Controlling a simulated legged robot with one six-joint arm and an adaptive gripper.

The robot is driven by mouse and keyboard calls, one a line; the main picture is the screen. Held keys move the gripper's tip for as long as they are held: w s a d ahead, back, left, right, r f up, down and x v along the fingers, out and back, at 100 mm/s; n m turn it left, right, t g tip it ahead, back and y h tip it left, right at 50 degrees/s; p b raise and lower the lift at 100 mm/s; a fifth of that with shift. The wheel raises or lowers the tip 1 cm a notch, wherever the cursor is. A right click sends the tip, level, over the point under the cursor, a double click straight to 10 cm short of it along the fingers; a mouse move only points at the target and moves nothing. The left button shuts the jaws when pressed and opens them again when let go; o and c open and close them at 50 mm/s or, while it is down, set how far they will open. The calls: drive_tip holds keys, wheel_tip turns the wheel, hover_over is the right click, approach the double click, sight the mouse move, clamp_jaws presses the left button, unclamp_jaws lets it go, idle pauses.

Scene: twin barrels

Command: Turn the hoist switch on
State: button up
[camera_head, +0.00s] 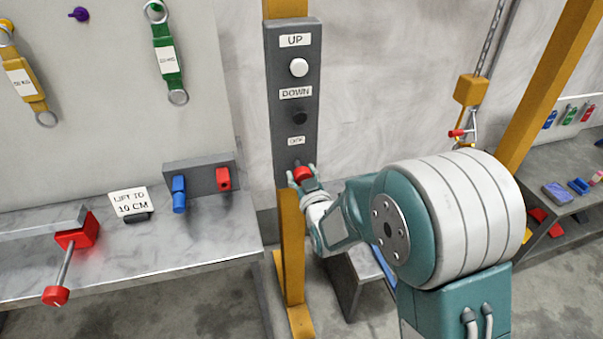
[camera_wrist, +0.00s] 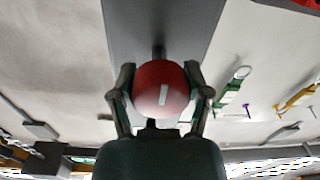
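The hoist control box (camera_head: 285,130) is a grey upright panel on a yellow post, labelled UP, DOWN and, at the bottom, a small label too blurred to read surely. Below that label is the round red switch knob (camera_head: 303,174). In the wrist view the knob (camera_wrist: 160,90) has a white line, nearly upright and slightly tilted, and a short stem behind it. My gripper (camera_head: 302,176) is at the knob, one finger on each side. In the wrist view my gripper's fingers (camera_wrist: 160,85) appear closed against the knob's sides.
A white button (camera_head: 299,68) and a dark button (camera_head: 299,118) sit above the knob. A bench (camera_head: 190,238) at left carries a red-handled lever (camera_head: 78,236) and a sign (camera_head: 129,202). A yellow hoist block (camera_head: 471,90) hangs on a chain at right, near a shelf (camera_head: 560,190).

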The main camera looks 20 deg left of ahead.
drive_tip(key=shift+m, duration=0.3)
drive_tip(key=shift+c, duration=0.2)
drive_tip(key=m, duration=0.3)
drive_tip(key=shift+r+m, duration=0.1)
drive_tip(key=shift+m, duration=0.2)
drive_tip(key=m, duration=0.4)
drive_tip(key=shift+w+m, duration=0.1)
drive_tip(key=shift+m, duration=0.2)
drive_tip(key=m, duration=0.4)
drive_tip(key=shift+m+t, duration=0.3)
drive_tip(key=shift+m, duration=2.4)
drive_tip(key=shift+f, duration=0.2)
drive_tip(key=o, duration=1.2)
drive_tip(key=shift+c, duration=0.2)
